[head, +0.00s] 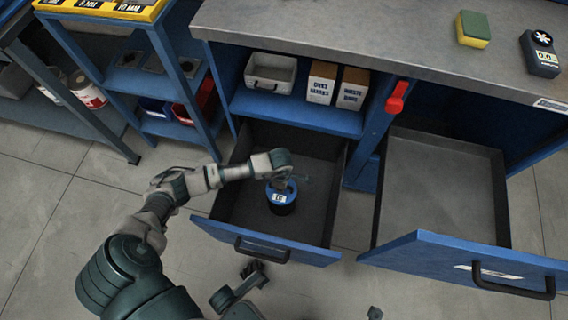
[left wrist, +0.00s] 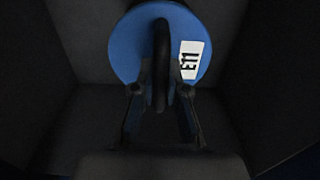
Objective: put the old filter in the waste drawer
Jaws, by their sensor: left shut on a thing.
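The filter (head: 283,198) is a dark cylinder with a blue top and a white label. In the left wrist view the filter (left wrist: 135,50) shows a dark loop handle across its top and a label reading E11. My left gripper (head: 281,180) is shut on its handle from above, inside the left open drawer (head: 232,208). I cannot tell whether the filter touches the drawer floor. Another open drawer (head: 440,190), on the right, is empty and has an unreadable label on its front. What looks like my right gripper (head: 253,273) is at the bottom, its fingers unclear.
A grey worktop (head: 340,35) overhangs the drawers, with a sponge (head: 473,29) and a meter (head: 540,53) on it. A shelf holds a grey bin (head: 270,72) and two boxes (head: 337,86). A red handle (head: 397,97) sits between the bays. A blue rack (head: 165,85) stands left.

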